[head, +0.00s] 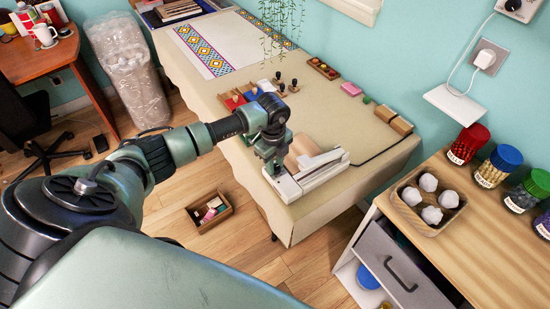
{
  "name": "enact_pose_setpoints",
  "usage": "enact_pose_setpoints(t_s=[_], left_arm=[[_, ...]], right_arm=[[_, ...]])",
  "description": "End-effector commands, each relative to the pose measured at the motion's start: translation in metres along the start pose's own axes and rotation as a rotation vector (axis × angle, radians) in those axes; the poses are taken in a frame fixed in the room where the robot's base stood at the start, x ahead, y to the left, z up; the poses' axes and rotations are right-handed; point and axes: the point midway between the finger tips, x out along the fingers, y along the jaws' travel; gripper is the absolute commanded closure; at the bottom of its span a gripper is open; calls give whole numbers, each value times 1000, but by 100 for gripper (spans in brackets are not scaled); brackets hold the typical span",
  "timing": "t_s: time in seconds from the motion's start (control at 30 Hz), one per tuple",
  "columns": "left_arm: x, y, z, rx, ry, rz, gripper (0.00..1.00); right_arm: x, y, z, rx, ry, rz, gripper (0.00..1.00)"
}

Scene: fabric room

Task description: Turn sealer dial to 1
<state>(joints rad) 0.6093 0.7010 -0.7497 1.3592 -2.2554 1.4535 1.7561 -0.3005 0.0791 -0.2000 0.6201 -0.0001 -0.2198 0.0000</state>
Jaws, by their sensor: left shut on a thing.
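The sealer (318,172) is a long white device lying near the front corner of the cloth-covered table. My left gripper (273,168) points down at the left end of the sealer. It is shut on the sealer dial there, and the gripper hides the dial, so its number cannot be read. My right gripper is not in view.
The table (345,120) has a tan cloth, with a cream roll (304,148) just behind the sealer and a red tray (234,102) beyond. Brown blocks (401,125) lie at the right edge. A wooden cabinet (482,225) stands at right, and a small box (212,224) is on the floor.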

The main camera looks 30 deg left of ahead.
Motion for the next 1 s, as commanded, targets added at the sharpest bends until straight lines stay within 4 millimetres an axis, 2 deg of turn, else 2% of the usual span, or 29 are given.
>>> enact_pose_setpoints(t_s=[0.5,0.53,0.6,0.87,1.0], left_arm=[[-2,-2,2,-21,-4,-6,100],[-2,-2,2,-21,-4,-6,65],[-2,-2,2,-20,-4,-5,52],[-1,-1,1,-18,-2,-2,52],[-8,-1,1,-17,-2,-4,52]], right_arm=[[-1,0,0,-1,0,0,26],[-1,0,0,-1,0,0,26],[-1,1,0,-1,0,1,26],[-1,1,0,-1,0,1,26],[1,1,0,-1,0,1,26]])
